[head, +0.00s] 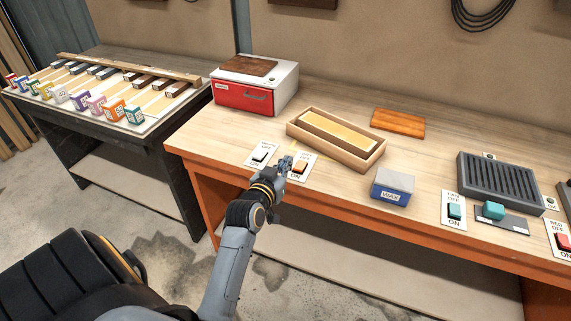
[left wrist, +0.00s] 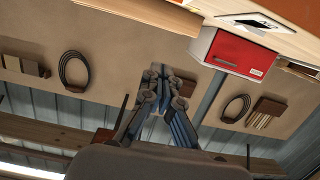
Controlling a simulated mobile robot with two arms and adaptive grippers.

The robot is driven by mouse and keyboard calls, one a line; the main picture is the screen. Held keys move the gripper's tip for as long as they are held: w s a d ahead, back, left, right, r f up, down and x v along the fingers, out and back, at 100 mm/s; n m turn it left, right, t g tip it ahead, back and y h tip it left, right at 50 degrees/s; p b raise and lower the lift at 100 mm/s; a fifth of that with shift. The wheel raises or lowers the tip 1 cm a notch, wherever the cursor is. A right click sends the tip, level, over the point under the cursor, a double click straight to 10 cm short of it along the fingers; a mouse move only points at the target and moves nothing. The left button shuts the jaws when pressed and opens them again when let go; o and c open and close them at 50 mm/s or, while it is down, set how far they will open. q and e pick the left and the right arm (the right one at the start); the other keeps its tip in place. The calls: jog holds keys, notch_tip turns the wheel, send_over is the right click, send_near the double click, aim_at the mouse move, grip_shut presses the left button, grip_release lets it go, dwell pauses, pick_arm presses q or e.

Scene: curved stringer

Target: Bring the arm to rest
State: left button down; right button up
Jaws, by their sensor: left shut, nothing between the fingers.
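My left arm reaches in from the bottom of the head view. Its gripper (head: 284,166) is over the front edge of the wooden bench (head: 340,195), close to two switch plates. The gripper is shut and empty. A white switch (head: 261,154) is just left of it and an orange switch (head: 299,168) just right of it; I cannot tell whether the fingers touch either plate. In the left wrist view the shut fingers (left wrist: 158,90) show against the wall, and the bench looks tilted at the top. My right gripper is not in view.
A red and white box (head: 257,86) stands at the back left of the bench. A wooden tray (head: 336,140), a blue-grey box (head: 392,187) and a dark grate (head: 498,180) stand to the right. A second table (head: 100,85) with coloured blocks is at the left.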

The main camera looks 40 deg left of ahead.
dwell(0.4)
pick_arm(q)
jog(key=s+d+f+m+g+h, duration=0.1)
jog(key=s+d+f+g, duration=0.2)
jog(key=f, duration=0.8)
jog(key=s+d+f+g+h, duration=0.15)
jog(key=s+d+f, duration=0.25)
jog(key=f, duration=0.7)
jog(key=s+d+f+m+g+h, duration=0.1)
jog(key=s+d+f+g, duration=0.2)
jog(key=f, duration=0.9)
jog(key=s+d+f+m+g, duration=0.1)
jog(key=s+d+f+g, duration=0.25)
jog(key=s+f, duration=1)
jog(key=s+f+m+g, duration=0.1)
jog(key=s+f, duration=0.2)
jog(key=s, duration=0.8)
jog(key=s+f+m+g, duration=0.1)
jog(key=s+f+g, duration=0.1)
jog(key=s, duration=1)
jog(key=shift+s+f+g, duration=0.25)
jog(key=shift+f+g, duration=0.05)
jog(key=shift+f, duration=0.4)
